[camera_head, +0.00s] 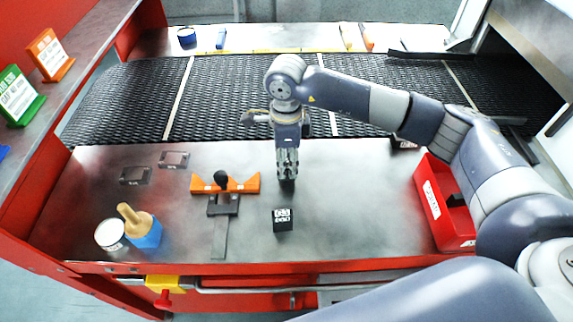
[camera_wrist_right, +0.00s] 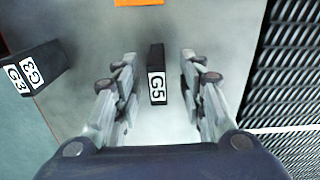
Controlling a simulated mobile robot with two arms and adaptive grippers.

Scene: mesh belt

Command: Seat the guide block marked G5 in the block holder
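The G5 guide block (camera_wrist_right: 157,75) is a dark block with a white label, standing between the fingers of my right gripper (camera_wrist_right: 158,72) in the right wrist view. Gaps show on both sides, so the gripper is open around it. In the head view my right gripper (camera_head: 287,176) points down at the middle of the bench, mostly hiding that block. An orange fixture (camera_head: 243,185) with a black knob and a dark bracket stands left of the gripper. I cannot tell whether it is the block holder. My left gripper is not in view.
A dark G3 block (camera_wrist_right: 27,72) stands nearer the bench front (camera_head: 283,219). A red bin (camera_head: 432,208) is at right. A wooden-handled tool in a blue cup (camera_head: 146,234), a white-topped can (camera_head: 110,235) and two small grey frames (camera_head: 135,176) are at left. The mesh belt (camera_head: 230,90) runs behind.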

